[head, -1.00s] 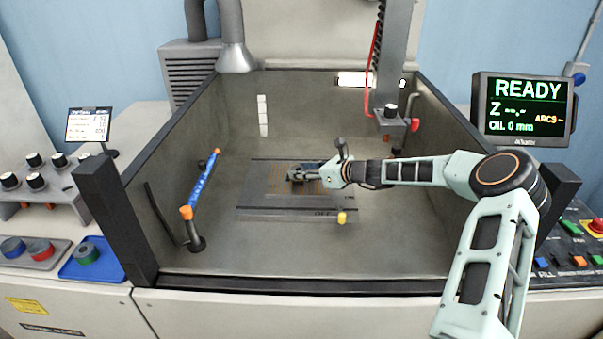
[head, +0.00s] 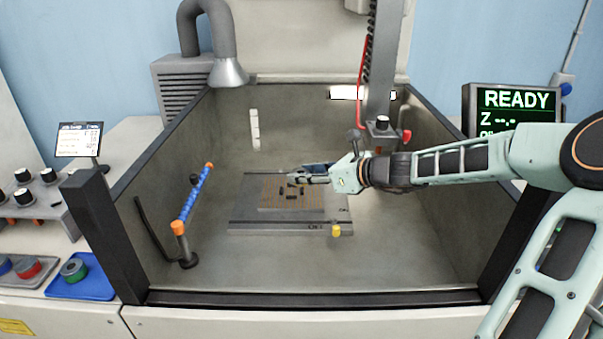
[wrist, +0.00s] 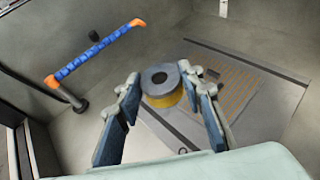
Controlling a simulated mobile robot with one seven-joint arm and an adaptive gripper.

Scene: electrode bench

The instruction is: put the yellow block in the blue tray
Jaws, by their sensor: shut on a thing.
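My gripper (head: 308,176) is above the slotted plate in the tank in the head view. In the wrist view, my gripper (wrist: 158,82) is shut on the yellow block (wrist: 163,98), a short round piece with a yellow side, a grey top and a dark centre hole. One finger is on each side of it. I cannot make the block out clearly in the head view. The blue tray (head: 97,289) lies outside the tank on the left bench in the head view. A grey piece with a green band (head: 74,269) is in it.
The tank's left wall and dark corner post (head: 108,240) stand between my gripper and the blue tray. A blue segmented hose with orange ends (head: 194,195) rises inside the tank. A grey tray (head: 45,265) holds red and blue pieces. A yellow knob (head: 336,230) is at the plate's front.

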